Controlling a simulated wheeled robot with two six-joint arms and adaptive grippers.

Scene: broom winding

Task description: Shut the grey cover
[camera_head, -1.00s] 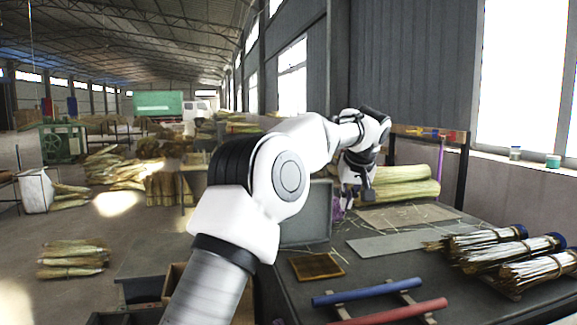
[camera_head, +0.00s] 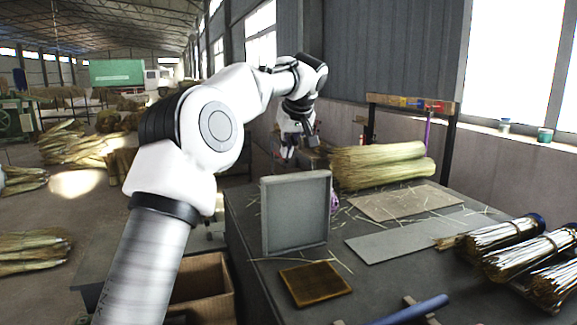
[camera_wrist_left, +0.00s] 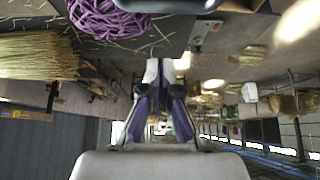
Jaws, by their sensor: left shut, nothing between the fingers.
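The grey cover (camera_head: 295,215) stands upright on the near left part of the dark workbench, like a shallow tray on edge, its recessed face toward the head camera. My left gripper (camera_head: 288,152) is above and beyond the cover's top edge, apart from it in the picture. Its fingers (camera_wrist_left: 160,72) are shut and empty in the left wrist view. A purple twine bundle (camera_wrist_left: 108,18) lies at the top of that view; a bit of it shows behind the cover's right edge in the head view (camera_head: 334,203). My right gripper is not in view.
The workbench (camera_head: 375,285) holds a straw bundle (camera_head: 380,165), flat boards (camera_head: 405,202), a brown framed mat (camera_head: 315,283), a blue rod (camera_head: 410,312) and tied brooms (camera_head: 530,255) at right. An open cardboard box (camera_head: 205,285) stands left of the bench.

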